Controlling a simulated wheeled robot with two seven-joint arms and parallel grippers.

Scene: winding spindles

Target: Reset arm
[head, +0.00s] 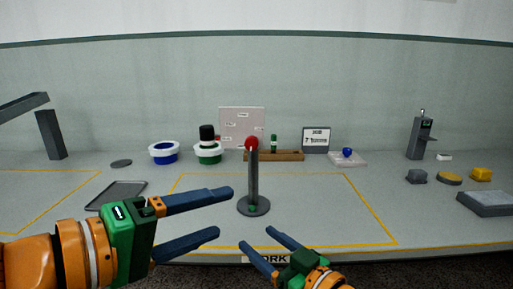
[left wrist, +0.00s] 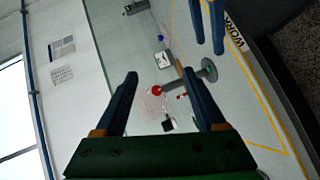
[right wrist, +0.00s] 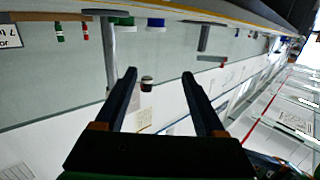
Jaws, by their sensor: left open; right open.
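My left gripper (head: 226,212) is open and empty, in front of and to the left of the spindle in the head view. My right gripper (head: 257,238) is open and empty, lower, near the table's front edge. The grey spindle (head: 253,182) stands upright on its round base (head: 253,206), with a red ball-like top (head: 252,143) and a bit of green at its foot. Both grippers are apart from it. In the left wrist view the spindle (left wrist: 186,82) shows between and beyond the open fingers; the right gripper's fingers show at the top.
Blue (head: 163,153) and green (head: 207,152) rimmed spools, a wooden rack (head: 274,156) and a small sign (head: 316,139) stand at the back. A dark tray (head: 117,194) lies left. Grey and yellow blocks (head: 481,174) lie right. The yellow-outlined area right of the spindle is clear.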

